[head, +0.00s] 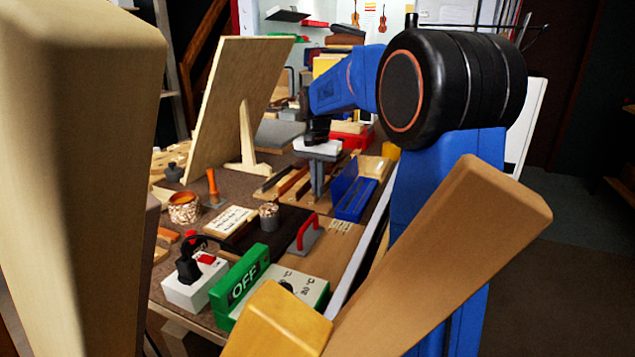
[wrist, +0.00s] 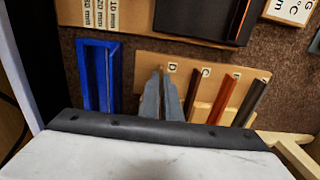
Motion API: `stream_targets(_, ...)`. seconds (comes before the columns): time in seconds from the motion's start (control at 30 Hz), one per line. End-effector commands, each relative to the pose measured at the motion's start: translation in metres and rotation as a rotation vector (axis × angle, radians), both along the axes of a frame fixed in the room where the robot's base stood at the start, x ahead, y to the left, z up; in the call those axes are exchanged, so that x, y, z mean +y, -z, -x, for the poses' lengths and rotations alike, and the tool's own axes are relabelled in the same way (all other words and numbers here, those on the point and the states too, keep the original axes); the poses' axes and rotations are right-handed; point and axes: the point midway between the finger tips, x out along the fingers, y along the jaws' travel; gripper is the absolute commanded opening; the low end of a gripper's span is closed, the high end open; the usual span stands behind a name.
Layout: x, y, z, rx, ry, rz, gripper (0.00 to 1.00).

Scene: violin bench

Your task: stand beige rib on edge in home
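My gripper (wrist: 161,84) points down at the slotted wooden rack, at the place marked D, left of the other ribs in the wrist view. Its two grey fingers are close together, with a thin pale strip between them that looks like the beige rib (wrist: 161,72). The fingers hide most of the strip, so I cannot tell how deep it sits. In the head view my gripper (head: 318,178) is above the rack's right part. The rack (wrist: 145,62) also holds a dark rib (wrist: 190,92), a reddish rib (wrist: 222,100) and a dark brown rib (wrist: 250,102) on edge.
The bench is crowded.

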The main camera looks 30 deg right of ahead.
Motion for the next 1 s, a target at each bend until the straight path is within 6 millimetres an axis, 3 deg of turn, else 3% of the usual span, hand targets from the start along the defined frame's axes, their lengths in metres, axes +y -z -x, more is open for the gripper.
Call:
stream_targets(0.43,0.000,0.005,0.000,-0.001,0.000,0.000,0.00)
stream_targets(0.53,0.000,0.005,0.000,-0.001,0.000,0.001,0.23)
stream_targets(0.57,0.000,0.005,0.000,-0.001,0.000,0.001,0.26)
stream_targets(0.87,0.000,0.004,0.000,-0.001,0.000,0.000,0.26)
stream_targets(1.0,0.000,-0.006,-0.001,-0.001,0.000,0.000,0.26)
